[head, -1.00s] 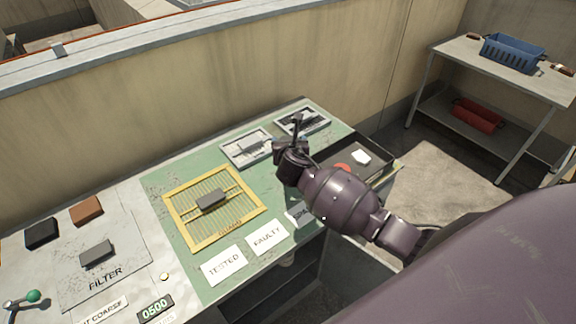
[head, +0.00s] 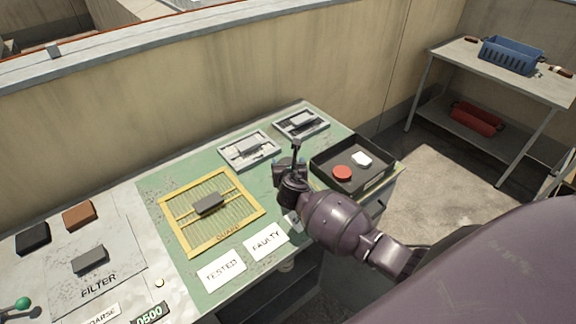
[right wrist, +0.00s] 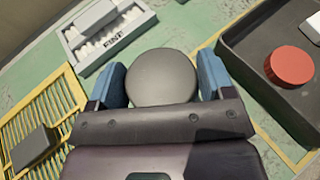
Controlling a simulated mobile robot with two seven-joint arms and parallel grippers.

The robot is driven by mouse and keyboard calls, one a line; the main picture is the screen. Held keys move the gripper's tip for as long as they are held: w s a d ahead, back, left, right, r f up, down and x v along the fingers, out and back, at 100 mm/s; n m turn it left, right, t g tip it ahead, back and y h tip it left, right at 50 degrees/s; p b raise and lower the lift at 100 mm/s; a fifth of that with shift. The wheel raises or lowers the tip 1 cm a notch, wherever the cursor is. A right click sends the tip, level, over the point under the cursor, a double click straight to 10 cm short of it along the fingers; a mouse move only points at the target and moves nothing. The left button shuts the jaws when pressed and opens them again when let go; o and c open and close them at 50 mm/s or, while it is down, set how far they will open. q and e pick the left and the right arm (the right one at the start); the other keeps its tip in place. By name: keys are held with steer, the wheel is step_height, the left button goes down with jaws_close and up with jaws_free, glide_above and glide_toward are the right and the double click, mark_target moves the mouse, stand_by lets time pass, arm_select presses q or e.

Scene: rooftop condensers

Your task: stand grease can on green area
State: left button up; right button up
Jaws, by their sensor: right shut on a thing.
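A grease can (right wrist: 163,77) with a round dark grey top shows in the right wrist view. My right gripper (right wrist: 162,84) is shut on it, with one blue finger on each side. In the head view my right gripper (head: 288,168) is over the green area (head: 262,186) of the bench, just left of the black tray; the can is mostly hidden there. I cannot tell whether the can touches the surface. My left gripper is not in view.
The black tray (head: 325,178) holds a red round thing (head: 342,172) and a white thing (head: 362,159). A yellow guard grille (head: 178,210), two grey framed parts (head: 248,150) and FAULTY (head: 266,243) and TESTED (head: 221,270) labels lie on the green. A wall stands behind.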

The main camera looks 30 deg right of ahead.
steer(key=shift+f, duration=0.1)
steer(key=o, duration=1.1)
